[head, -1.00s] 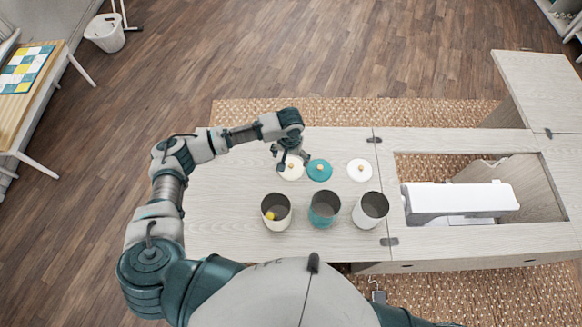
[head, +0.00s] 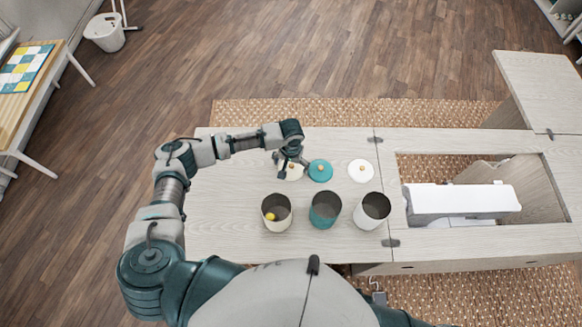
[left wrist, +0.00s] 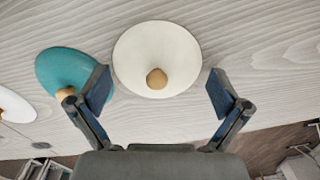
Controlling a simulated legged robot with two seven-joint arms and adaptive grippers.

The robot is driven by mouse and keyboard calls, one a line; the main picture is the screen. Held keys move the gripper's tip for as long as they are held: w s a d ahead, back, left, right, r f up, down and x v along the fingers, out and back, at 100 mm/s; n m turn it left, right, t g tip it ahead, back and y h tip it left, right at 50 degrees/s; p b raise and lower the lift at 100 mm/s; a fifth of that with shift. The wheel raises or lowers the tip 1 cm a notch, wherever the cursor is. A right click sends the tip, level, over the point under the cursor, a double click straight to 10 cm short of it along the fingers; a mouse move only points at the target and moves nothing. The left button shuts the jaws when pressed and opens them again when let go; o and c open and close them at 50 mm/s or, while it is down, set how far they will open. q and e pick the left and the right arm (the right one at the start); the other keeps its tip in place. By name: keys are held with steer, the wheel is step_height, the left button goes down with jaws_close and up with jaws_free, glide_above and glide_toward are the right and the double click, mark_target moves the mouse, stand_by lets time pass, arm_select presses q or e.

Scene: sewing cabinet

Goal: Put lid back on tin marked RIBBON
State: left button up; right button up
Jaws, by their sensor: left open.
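Three open tins stand in a row on the cabinet top: a cream tin (head: 277,213) with something yellow inside, a teal tin (head: 325,209) and a white tin (head: 371,211). No RIBBON marking is readable. Behind them lie three lids with wooden knobs: a cream lid (head: 296,173), a teal lid (head: 320,171) and a white lid (head: 361,171). My left gripper (head: 286,172) is open above the cream lid and partly hides it. In the left wrist view the cream lid (left wrist: 157,58) and its knob lie between the spread fingers (left wrist: 157,90). My right gripper is not seen.
The teal lid (left wrist: 70,73) is close beside one finger in the left wrist view. A white sewing machine (head: 460,200) sits in the cabinet opening at the right. The cabinet top (head: 225,205) is clear on the left.

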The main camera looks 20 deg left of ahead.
mark_target(292, 165)
arm_select(q)
steer(key=shift+d, duration=0.2)
steer(key=c, duration=1.4)
steer(key=shift+s, duration=0.1)
steer(key=shift+c, duration=0.3)
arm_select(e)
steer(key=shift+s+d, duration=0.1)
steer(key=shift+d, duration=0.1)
arm_select(q)
steer(key=shift+s+f, duration=0.1)
steer(key=shift+c, duration=0.5)
steer(key=r, duration=0.3)
steer(key=r+p, duration=0.1)
steer(key=r, duration=0.6)
steer(key=shift+w+r, duration=0.15)
steer(key=shift+w, duration=0.1)
jaws_close()
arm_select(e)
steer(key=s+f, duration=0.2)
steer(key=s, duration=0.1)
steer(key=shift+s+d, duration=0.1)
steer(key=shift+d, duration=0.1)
